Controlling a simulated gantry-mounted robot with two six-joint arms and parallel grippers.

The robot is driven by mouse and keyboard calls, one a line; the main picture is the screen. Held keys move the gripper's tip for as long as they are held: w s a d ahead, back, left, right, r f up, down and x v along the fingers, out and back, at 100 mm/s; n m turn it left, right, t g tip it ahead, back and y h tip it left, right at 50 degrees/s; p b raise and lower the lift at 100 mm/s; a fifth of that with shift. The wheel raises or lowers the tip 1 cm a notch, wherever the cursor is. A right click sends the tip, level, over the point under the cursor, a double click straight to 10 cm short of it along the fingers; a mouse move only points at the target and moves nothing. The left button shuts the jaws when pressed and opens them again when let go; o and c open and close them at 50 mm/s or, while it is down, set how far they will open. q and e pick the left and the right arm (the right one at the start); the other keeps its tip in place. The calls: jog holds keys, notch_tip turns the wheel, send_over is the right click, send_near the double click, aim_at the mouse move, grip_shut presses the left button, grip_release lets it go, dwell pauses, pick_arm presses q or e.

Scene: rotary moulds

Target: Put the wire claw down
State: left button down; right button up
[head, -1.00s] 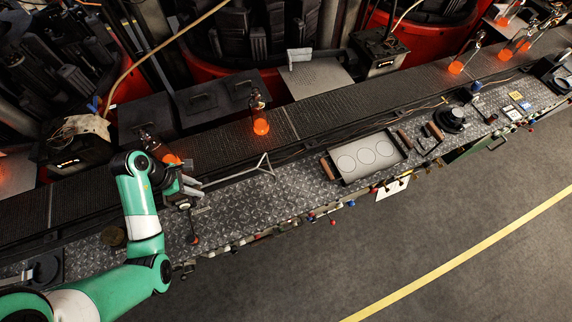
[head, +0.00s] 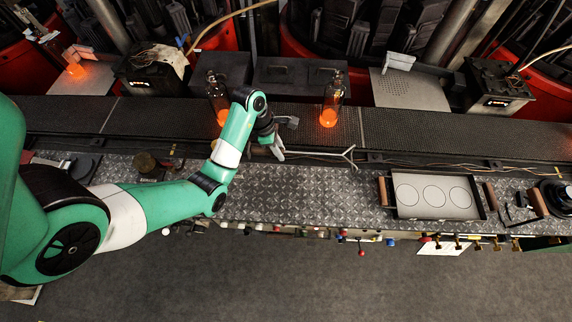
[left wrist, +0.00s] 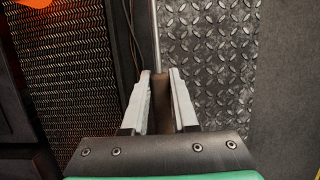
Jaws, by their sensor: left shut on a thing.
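My left gripper (head: 278,150) is over the border between the conveyor and the diamond-plate bench. It is shut on the wire claw (head: 318,153), a thin pale rod that points right and ends in a fork. In the left wrist view the two pale fingers (left wrist: 160,76) flank the claw's brown handle (left wrist: 161,100). Its thin rod (left wrist: 156,35) runs up and out of the picture along the bench's edge. The fork is outside that view. I cannot tell whether the claw touches the bench. My right gripper is not in view.
The diamond-plate bench (head: 300,197) has clear room in front of the gripper. A tray with three discs (head: 447,207) stands to the right. Glowing bottles stand on the conveyor, one (head: 331,100) behind the claw. A brown round object (head: 147,163) lies left.

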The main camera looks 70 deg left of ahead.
pick_arm(q)
jog(key=shift+w+f, duration=0.45)
jog(key=shift+f, duration=0.2)
jog(key=shift+w+a, duration=0.1)
jog(key=shift+w, duration=0.05)
jog(key=b+x, duration=0.2)
jog(key=x, duration=0.1)
jog(key=shift+a+f, duration=0.2)
jog(key=shift+a, duration=0.05)
jog(key=shift+f, duration=0.35)
jog(key=shift+r, duration=0.1)
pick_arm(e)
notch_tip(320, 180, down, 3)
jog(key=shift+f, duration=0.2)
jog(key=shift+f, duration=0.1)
pick_arm(q)
jog(key=shift+f+b, duration=0.25)
jog(key=shift+b, duration=0.15)
jog(key=c, duration=0.7)
grip_release()
jog(key=shift+r, duration=0.1)
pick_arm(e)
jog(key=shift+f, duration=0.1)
